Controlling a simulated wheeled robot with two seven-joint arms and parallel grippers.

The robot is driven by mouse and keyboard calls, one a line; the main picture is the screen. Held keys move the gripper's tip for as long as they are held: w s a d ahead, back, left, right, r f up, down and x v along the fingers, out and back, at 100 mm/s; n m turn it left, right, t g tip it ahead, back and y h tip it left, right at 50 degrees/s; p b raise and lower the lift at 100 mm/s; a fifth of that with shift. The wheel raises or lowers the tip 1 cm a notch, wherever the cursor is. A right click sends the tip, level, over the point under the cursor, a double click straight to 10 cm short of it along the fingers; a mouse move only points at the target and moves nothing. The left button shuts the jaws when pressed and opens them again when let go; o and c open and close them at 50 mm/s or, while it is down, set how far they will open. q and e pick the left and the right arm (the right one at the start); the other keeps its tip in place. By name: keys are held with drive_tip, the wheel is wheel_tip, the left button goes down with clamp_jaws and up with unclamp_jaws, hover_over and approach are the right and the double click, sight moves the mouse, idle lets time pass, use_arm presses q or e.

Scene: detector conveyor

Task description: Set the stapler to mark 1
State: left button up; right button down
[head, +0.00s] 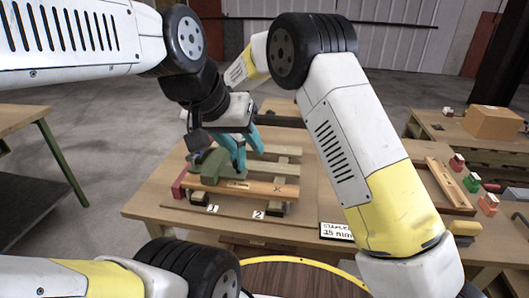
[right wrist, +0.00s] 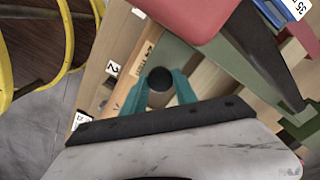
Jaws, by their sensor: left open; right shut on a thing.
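A green block (head: 208,165), which looks like the stapler, sits at the left end of a slatted wooden rack (head: 285,170), behind the mark 1 label (head: 212,209). The mark 2 label (head: 258,213) lies to its right. A wooden strip (head: 262,189) runs along the front. My right gripper (head: 240,160) has its teal fingers at this green block. In the right wrist view, the fingers are shut on a round black knob (right wrist: 159,79). How the knob joins the stapler is hidden. My left gripper is out of view.
A red piece (head: 180,185) stands at the rack's left end. In the right wrist view, a red part (right wrist: 180,14) and a dark bar (right wrist: 262,55) are close to the camera. A sign (head: 337,231) stands at the front right. A side table (head: 470,140) holds a cardboard box (head: 493,123).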

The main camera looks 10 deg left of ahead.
drive_tip(key=shift+s+a, duration=0.1)
drive_tip(key=shift+a, duration=1.8)
drive_tip(key=c, duration=1)
unclamp_jaws()
drive_tip(key=shift+d, duration=0.1)
wheel_tip(320, 180, up, 8)
drive_tip(key=shift+f, duration=0.1)
